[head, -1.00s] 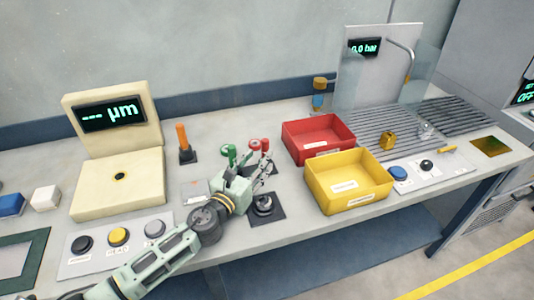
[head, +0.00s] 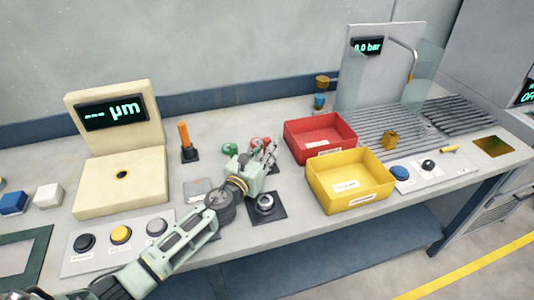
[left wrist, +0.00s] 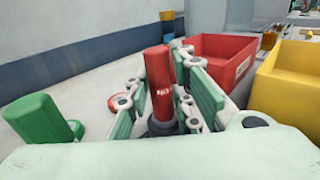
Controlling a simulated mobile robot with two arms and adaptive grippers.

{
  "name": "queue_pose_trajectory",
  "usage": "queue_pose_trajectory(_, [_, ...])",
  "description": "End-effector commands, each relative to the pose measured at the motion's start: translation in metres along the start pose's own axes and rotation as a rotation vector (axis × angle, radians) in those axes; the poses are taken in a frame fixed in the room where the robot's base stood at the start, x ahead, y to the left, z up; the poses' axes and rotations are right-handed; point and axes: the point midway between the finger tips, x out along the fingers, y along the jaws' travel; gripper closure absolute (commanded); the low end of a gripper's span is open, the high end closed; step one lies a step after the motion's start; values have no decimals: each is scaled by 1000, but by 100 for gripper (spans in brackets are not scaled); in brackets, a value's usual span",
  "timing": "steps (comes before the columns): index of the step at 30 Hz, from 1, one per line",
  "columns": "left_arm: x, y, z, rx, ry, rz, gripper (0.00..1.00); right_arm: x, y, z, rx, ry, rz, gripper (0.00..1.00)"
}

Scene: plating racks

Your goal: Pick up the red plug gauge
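The red plug gauge (left wrist: 158,78) stands upright in the left wrist view, between the two fingers of my left gripper (left wrist: 160,100). Its foot is partly hidden by the fingers and the palm. The fingers are spread on either side of it, and I see no clear grip. In the head view the left gripper (head: 266,158) is over the middle of the bench and largely covers the red gauge. My right gripper is not in view.
An orange-handled tool (head: 184,138) stands further left. A red bin (head: 320,152) and a yellow bin (head: 330,202) stand close on the right.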

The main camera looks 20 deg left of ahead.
Motion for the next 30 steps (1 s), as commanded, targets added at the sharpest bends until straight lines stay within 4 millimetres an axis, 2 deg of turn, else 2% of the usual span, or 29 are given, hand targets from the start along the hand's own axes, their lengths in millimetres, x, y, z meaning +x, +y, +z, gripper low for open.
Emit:
queue_pose_trajectory(1, [0, 0, 0, 0, 0, 0, 86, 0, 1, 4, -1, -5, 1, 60])
queue_pose_trajectory(6, [0, 0, 0, 0, 0, 0, 100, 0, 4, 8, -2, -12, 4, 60])
queue_pose_trajectory(17, [0, 0, 4, 1, -1, 0, 100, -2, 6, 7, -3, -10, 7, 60])
queue_pose_trajectory(23, [0, 1, 26, 4, -3, -1, 100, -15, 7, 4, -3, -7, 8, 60])
queue_pose_trajectory(26, [1, 1, 45, 6, -6, -2, 100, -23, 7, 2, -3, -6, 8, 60])
queue_pose_trajectory(30, [3, -26, 60, 0, -4, -5, 100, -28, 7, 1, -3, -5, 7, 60])
